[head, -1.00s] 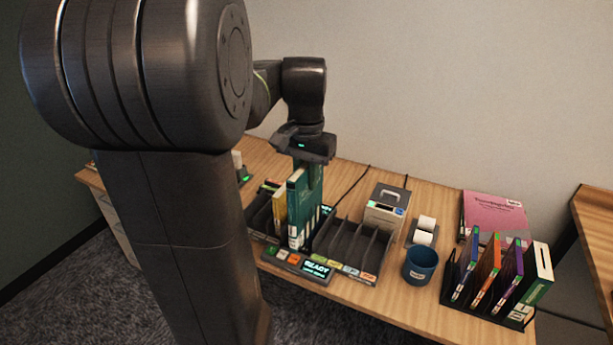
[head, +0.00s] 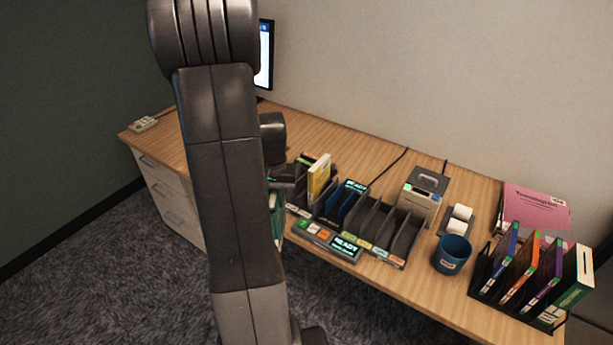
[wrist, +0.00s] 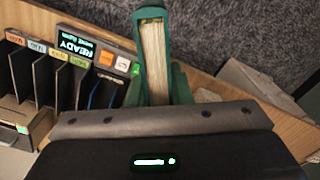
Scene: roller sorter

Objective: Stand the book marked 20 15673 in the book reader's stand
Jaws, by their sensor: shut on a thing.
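A green book (head: 277,218) is held in my gripper (head: 280,181), partly hidden behind my arm in the head view. It hangs at the front left of the slotted rack, apart from it. The wrist view shows the green book (wrist: 154,55) from its edge, with pale pages between green covers, and my gripper (wrist: 158,100) shut on it. No number is legible on it.
A yellow book (head: 319,178) stands in the rack's left part. Empty dark slots (head: 383,222) lie to the right, with a button panel (head: 330,240) in front. A blue cup (head: 452,254), a printer (head: 423,194) and a rack of several books (head: 520,270) stand farther right.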

